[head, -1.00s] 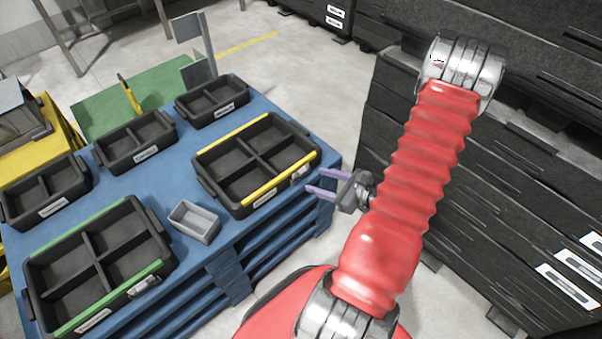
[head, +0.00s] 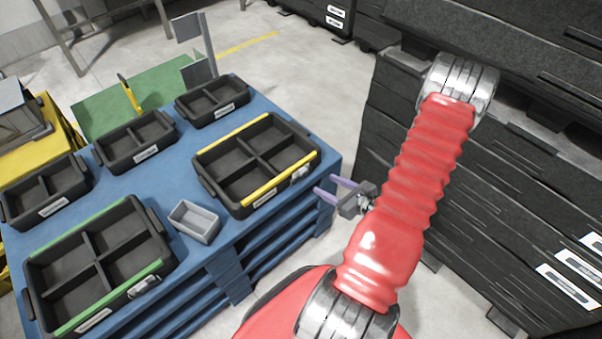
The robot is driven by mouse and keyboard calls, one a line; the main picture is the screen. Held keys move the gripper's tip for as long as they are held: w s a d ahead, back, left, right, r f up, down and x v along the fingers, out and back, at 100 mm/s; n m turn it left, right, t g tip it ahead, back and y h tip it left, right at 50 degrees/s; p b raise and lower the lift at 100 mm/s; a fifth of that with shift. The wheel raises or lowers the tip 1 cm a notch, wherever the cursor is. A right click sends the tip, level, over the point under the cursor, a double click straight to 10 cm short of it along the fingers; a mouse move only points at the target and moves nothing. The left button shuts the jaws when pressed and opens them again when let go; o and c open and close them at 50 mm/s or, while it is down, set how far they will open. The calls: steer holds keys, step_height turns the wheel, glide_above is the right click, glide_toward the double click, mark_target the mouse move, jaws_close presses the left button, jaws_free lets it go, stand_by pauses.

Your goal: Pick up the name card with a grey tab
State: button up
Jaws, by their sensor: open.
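No name card with a clearly grey tab can be made out. A small pale card-like piece (head: 300,173) sits at the front right of the yellow-edged black tray (head: 262,196). A similar piece (head: 146,284) sits at the front right of the green-edged black tray (head: 125,283). Both are too small to tell their tab colour. My gripper (head: 324,184), with two purple fingers, is open and empty. In the picture it is just right of the yellow-edged tray, by the blue table's right edge, pointing left.
The blue table (head: 180,172) also carries three small two-part black trays (head: 135,142) and a small grey box (head: 194,222). The four-part trays' compartments look empty. Stacked black crates (head: 480,190) stand close on the right. Pale floor shows between table and crates.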

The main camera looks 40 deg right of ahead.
glide_toward(304, 173)
steer(key=shift+x, duration=1.35)
steer(key=shift+x, duration=2.6)
steer(key=shift+f, duration=0.1)
steer(key=shift+s, duration=0.1)
steer(key=c, duration=1.1)
steer(key=shift+r, duration=5.05)
